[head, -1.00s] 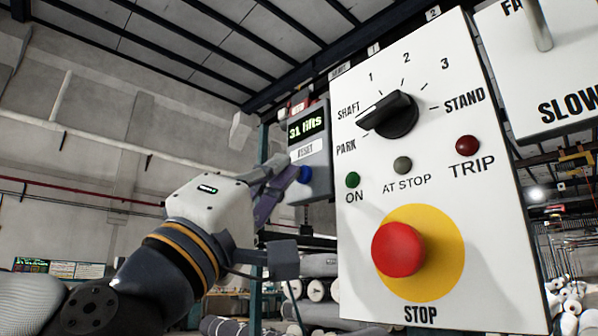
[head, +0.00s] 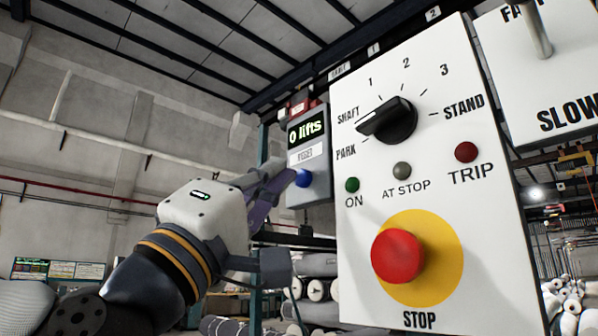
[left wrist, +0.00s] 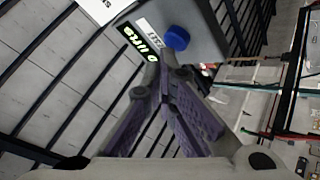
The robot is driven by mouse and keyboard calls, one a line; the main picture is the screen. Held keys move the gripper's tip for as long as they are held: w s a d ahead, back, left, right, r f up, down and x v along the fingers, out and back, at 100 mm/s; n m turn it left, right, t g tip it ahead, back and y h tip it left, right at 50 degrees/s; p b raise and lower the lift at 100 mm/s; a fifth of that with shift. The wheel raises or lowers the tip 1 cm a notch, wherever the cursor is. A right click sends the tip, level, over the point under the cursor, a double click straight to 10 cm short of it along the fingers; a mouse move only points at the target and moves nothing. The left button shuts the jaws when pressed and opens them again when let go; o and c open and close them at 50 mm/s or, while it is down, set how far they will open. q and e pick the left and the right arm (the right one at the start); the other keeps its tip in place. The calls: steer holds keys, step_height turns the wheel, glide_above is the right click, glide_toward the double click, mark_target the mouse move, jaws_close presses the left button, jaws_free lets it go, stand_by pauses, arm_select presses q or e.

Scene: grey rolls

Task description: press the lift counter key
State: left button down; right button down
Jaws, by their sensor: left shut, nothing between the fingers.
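The lift counter (head: 313,165) is a small grey box with a green display (head: 307,132) reading "0 lifts". A round blue key (head: 303,178) sits under its white label (head: 307,153). The key also shows in the left wrist view (left wrist: 177,38). My left gripper (head: 286,178) is shut and empty, its fingertips just left of the key in the head view. My right gripper is not in view.
A large white panel (head: 480,230) stands right of the counter, with a black selector knob (head: 389,120), several lamps and a red stop button (head: 397,256) on a yellow disc. Another panel (head: 555,80) is at the far right. White rolls (head: 570,305) lie behind.

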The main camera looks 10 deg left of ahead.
arm_select(q)
steer(key=shift+s+a, duration=0.2)
steer(key=shift+s, duration=0.05)
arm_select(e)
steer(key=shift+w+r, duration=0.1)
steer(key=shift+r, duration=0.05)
